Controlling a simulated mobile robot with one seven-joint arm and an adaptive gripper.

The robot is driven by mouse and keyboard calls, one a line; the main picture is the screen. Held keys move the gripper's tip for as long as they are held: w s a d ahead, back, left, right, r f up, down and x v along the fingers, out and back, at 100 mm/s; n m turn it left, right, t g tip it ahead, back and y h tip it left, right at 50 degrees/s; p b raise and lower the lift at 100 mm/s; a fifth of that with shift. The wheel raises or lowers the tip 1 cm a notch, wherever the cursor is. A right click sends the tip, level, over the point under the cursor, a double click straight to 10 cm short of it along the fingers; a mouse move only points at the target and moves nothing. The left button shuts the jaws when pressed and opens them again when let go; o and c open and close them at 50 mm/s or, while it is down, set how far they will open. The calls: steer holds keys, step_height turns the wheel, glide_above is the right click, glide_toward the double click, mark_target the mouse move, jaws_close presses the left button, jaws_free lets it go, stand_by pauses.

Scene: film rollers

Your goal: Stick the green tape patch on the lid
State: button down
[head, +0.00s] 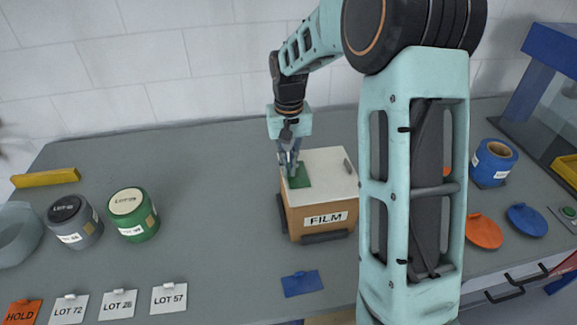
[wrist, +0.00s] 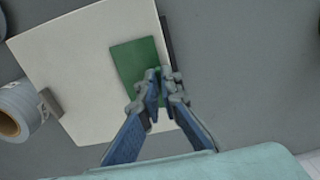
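The green tape patch (head: 300,177) lies flat at or just above the pale lid (head: 325,162) of the cardboard box labelled FILM (head: 300,219). I cannot tell whether its whole underside touches the lid. In the wrist view the patch (wrist: 135,62) is near one edge of the lid (wrist: 75,50), slightly turned against it. My gripper (head: 289,164) points down over the patch. In the wrist view its fingertips (wrist: 160,77) are close together at the patch's right edge and appear shut on it. The fingers hide the grip point.
A blue patch (head: 302,284) lies in front of the box. Grey (head: 75,225) and green (head: 133,217) rollers stand left, behind several lot cards. A blue tape roll (head: 492,162) and orange (head: 483,231) and blue discs (head: 526,219) are right.

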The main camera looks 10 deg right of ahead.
steer(key=shift+s+f, duration=0.1)
steer(key=shift+f, duration=0.3)
stand_by(0.8)
steer(key=c, duration=1.5)
jaws_free()
steer(key=shift+o, duration=0.2)
steer(key=shift+r, duration=0.2)
steer(key=shift+r+p, duration=2.3)
steer(key=shift+r, duration=1.1)
